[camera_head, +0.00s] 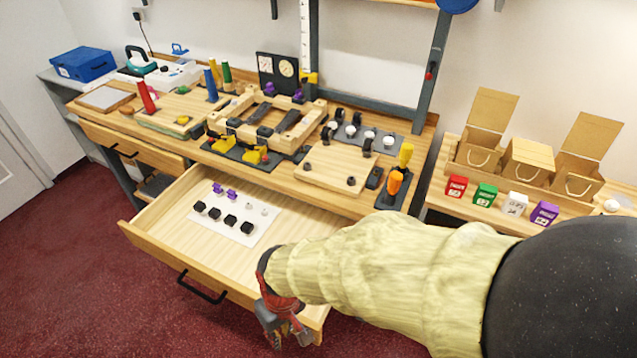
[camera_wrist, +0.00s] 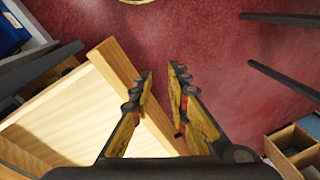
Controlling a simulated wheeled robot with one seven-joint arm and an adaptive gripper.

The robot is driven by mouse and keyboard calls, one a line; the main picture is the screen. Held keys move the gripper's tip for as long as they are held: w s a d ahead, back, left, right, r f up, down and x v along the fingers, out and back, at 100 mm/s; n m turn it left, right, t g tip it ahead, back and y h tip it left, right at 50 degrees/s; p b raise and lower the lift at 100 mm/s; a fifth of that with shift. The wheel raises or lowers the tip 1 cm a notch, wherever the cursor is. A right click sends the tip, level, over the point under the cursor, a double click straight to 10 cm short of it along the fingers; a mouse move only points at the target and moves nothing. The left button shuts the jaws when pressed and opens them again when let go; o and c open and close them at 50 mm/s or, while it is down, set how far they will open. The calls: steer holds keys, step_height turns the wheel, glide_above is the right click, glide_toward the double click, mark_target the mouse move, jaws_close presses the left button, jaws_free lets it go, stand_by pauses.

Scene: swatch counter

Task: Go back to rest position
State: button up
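My gripper (camera_head: 283,328) hangs at the front right corner of the open drawer (camera_head: 165,232) in the head view, with my arm in its pale cover reaching in from the right. In the wrist view my gripper (camera_wrist: 161,75) has its two fingers apart, with nothing between the tips. The drawer's wooden edge (camera_wrist: 125,75) passes beside and behind the fingers there, and red carpet lies beyond. I cannot tell whether the fingers touch the drawer.
The drawer holds a white sheet (camera_head: 238,232) with several black and purple pieces. The workbench (camera_head: 330,203) above is crowded with tools and fixtures. Cardboard boxes (camera_head: 527,160) and coloured cubes stand at the right. Red carpet (camera_head: 60,270) is clear at the left.

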steer(key=w+d+r+m+t, duration=0.1)
steer(key=d+r+m+t, duration=0.2)
steer(key=d+r, duration=0.8)
steer(key=d+r+m+t+h, duration=0.1)
steer(key=d+r+m+t, duration=0.2)
steer(key=d+r, duration=0.9)
steer(key=d+m, duration=0.2)
steer(key=d, duration=0.4)
steer(key=shift+w+d, duration=0.3)
steer(key=shift+w, duration=0.1)
steer(key=shift+a, duration=0.2)
